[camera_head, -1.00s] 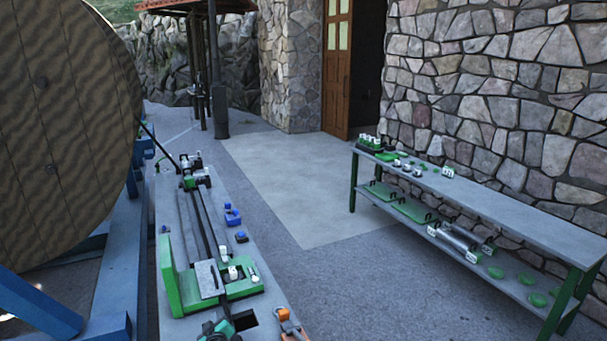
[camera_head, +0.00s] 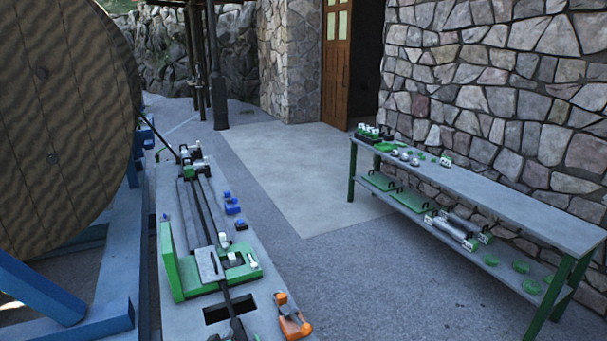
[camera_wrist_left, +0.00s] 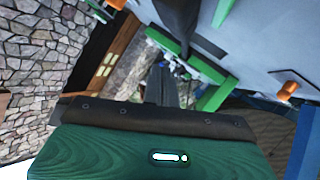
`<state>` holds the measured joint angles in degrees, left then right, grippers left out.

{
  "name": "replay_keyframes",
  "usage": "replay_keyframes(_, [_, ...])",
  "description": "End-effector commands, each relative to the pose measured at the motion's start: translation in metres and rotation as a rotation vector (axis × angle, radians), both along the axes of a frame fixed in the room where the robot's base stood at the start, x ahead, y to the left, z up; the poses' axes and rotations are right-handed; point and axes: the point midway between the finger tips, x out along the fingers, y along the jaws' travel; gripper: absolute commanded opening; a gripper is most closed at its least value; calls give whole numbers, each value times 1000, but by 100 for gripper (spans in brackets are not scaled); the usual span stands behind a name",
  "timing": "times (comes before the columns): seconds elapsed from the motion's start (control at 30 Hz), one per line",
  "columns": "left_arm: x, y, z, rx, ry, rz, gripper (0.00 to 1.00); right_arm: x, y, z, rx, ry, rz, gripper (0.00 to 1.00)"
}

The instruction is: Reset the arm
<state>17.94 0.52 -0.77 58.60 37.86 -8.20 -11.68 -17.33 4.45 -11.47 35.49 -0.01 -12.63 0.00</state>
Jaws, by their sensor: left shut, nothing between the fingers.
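My left gripper shows in the left wrist view (camera_wrist_left: 165,85), its dark fingers together and empty beyond the green wrist housing. In the head view, only a small dark part at the bottom edge may belong to it. A black cable (camera_head: 202,207) runs from the wooden reel (camera_head: 60,120) along the workbench (camera_head: 170,325), through a grey plate (camera_head: 209,263) on a green bracket (camera_head: 172,262), to a thicker dark end (camera_head: 236,326) near the bottom edge. My left gripper is apart from the bracket. My right gripper is not seen.
An orange tool (camera_head: 291,317) lies on the bench beside a dark slot (camera_head: 216,312). Small blue parts (camera_head: 231,209) sit along its right edge. A green-legged shelf table (camera_head: 480,195) with several parts stands by the stone wall. The floor between is clear.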

Motion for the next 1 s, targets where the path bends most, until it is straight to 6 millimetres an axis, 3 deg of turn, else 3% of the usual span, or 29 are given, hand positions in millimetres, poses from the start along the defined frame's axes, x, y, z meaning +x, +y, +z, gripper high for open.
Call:
replay_keyframes(0.03, [-21, -6, -3, 21, 30, -49, 0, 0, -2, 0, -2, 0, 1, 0])
replay_keyframes(0.37, [-161, -34, -1, 187, 282, -308, 0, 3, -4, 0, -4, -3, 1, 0])
replay_keyframes(0.7, [-323, -29, 42, 367, 577, -421, 0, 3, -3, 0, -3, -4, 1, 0])
replay_keyframes(0.8, [-357, -24, 56, 400, 642, -425, 0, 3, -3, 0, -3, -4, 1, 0])
replay_keyframes(1.0, [-405, -17, 81, 441, 731, -422, 0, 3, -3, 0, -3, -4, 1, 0])
